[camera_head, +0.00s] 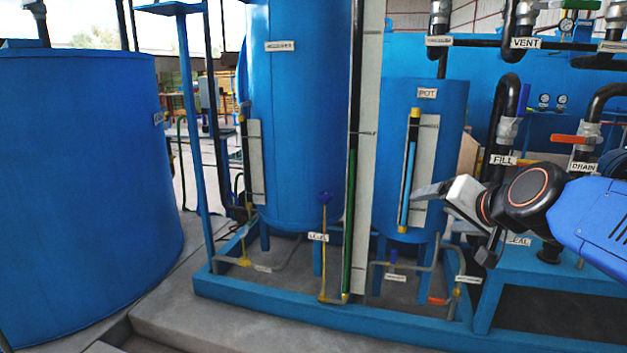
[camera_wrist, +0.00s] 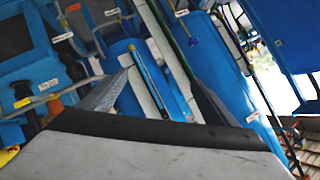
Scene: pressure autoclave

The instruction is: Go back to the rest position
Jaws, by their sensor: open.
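My gripper (camera_head: 452,221) is at the right of the head view, on my blue and black arm, which comes in from the right edge. It is in front of the skid, near the blue POT tank (camera_head: 429,95) and its sight gauge (camera_head: 410,170). In the wrist view my gripper (camera_wrist: 155,92) has its two fingers spread apart, with nothing between them. The wrist view is tilted and shows the tank and gauge tubes beyond the fingers. I cannot tell the exact distance from the gripper to the POT tank.
Pipes with the FILL valve (camera_head: 507,130) and an orange-handled drain valve (camera_head: 575,139) stand close behind my arm. A tall blue tank (camera_head: 296,130) and a long level gauge (camera_head: 349,210) stand mid-view. A wide blue tank (camera_head: 80,180) stands left. Concrete floor (camera_head: 290,335) is clear in front.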

